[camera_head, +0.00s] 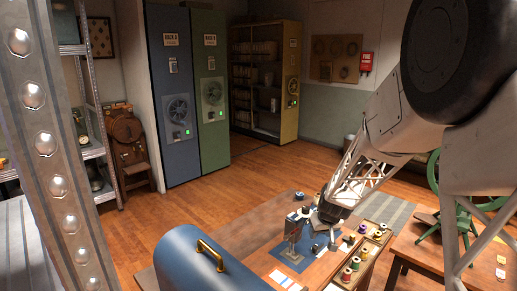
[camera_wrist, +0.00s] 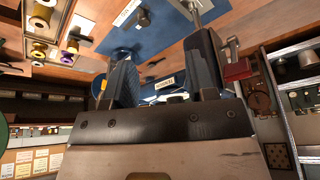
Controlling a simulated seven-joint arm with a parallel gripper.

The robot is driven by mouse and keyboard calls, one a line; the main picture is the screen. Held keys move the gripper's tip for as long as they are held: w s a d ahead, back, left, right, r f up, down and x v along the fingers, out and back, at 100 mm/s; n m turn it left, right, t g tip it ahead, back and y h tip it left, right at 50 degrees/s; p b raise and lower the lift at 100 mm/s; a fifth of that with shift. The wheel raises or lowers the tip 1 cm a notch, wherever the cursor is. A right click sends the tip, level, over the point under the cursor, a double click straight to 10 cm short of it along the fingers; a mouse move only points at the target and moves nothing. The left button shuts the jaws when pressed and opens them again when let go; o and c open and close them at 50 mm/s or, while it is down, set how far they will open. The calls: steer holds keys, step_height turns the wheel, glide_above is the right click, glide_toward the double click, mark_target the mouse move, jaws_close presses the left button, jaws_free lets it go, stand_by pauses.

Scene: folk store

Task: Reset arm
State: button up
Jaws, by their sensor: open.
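My arm reaches down from the upper right in the head view, and my gripper (camera_head: 322,222) hangs over the wooden workbench. It is close to the small grey-and-dark device standing on a blue mat (camera_head: 272,254). In the wrist view, the two dark fingers of my gripper (camera_wrist: 162,48) stand apart. I see nothing held between them; the blue mat (camera_wrist: 100,12) and part of the bench show behind. The fingertips are small in the head view, so whether they touch anything there cannot be told.
A tray of thread spools (camera_head: 362,255) lies right of the mat. A blue rounded case with a brass handle (camera_head: 210,254) stands front left. A green wheel (camera_head: 437,172) is by the right table. Tall blue (camera_head: 173,100) and green cabinets stand behind open wooden floor.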

steer(key=s+a+r, duration=0.2)
steer(key=s+r, duration=0.7)
steer(key=s, duration=0.1)
steer(key=s+r, duration=0.3)
steer(key=s, duration=0.8)
steer(key=s+a+r+m+g+h, duration=0.1)
steer(key=s+r, duration=0.3)
steer(key=s, duration=0.7)
steer(key=s+r+m, duration=0.1)
steer(key=s+r, duration=0.2)
steer(key=s, duration=0.7)
steer(key=shift+s+a+r+g, duration=0.15)
steer(key=shift+s+a+g, duration=0.15)
steer(key=shift+s, duration=0.1)
stand_by(0.6)
